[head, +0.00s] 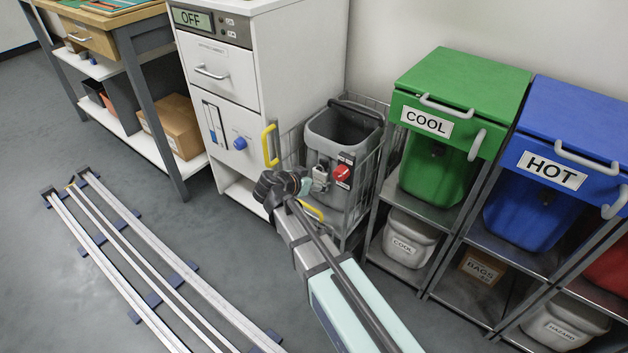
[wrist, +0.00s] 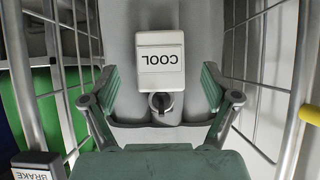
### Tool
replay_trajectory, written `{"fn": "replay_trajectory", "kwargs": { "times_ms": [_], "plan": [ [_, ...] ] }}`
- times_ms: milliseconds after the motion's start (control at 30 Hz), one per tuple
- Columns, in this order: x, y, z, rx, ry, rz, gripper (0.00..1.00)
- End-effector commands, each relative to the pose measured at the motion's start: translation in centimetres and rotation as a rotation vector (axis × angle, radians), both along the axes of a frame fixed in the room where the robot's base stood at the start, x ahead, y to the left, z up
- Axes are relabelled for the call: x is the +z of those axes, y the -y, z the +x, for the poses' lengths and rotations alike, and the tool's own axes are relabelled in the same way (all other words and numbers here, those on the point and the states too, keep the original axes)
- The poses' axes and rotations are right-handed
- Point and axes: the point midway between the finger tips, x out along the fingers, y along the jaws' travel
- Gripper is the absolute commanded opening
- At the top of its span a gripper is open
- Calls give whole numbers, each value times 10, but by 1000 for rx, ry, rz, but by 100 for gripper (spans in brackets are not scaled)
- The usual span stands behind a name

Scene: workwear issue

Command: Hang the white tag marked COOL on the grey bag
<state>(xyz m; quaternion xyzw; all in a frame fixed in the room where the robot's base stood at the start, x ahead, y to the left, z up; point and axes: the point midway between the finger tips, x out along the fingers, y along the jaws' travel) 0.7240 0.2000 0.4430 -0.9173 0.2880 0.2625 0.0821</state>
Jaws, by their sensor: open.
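The white tag (wrist: 160,58) marked COOL shows in the wrist view, its lettering upside down. It is in front of the grey bag (wrist: 115,20), and its lower end in the picture meets a dark round peg (wrist: 160,102). I cannot tell whether it hangs freely on it. My gripper (wrist: 160,82) is open, with one green-padded finger on each side of the tag, apart from it. In the head view my gripper (head: 312,184) is at the near face of the grey bag (head: 342,128), with the tag (head: 320,178) small beside it.
The bag stands in a wire cart (head: 372,165) with a red knob (head: 342,172) and yellow handles (head: 270,145). A white cabinet (head: 272,60) is close on the left. Green COOL (head: 460,80) and blue HOT (head: 575,120) bins stand right. Floor rails (head: 120,240) lie at left.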

Motion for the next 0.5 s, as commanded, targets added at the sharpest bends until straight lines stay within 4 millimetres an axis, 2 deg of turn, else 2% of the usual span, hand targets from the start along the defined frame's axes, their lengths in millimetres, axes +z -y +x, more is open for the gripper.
{"fn": "replay_trajectory", "kwargs": {
  "times_ms": [267,500],
  "plan": [
    [5,-5,-7,1,0,0,87],
    [26,-24,-35,3,1,1,87]
  ]
}}
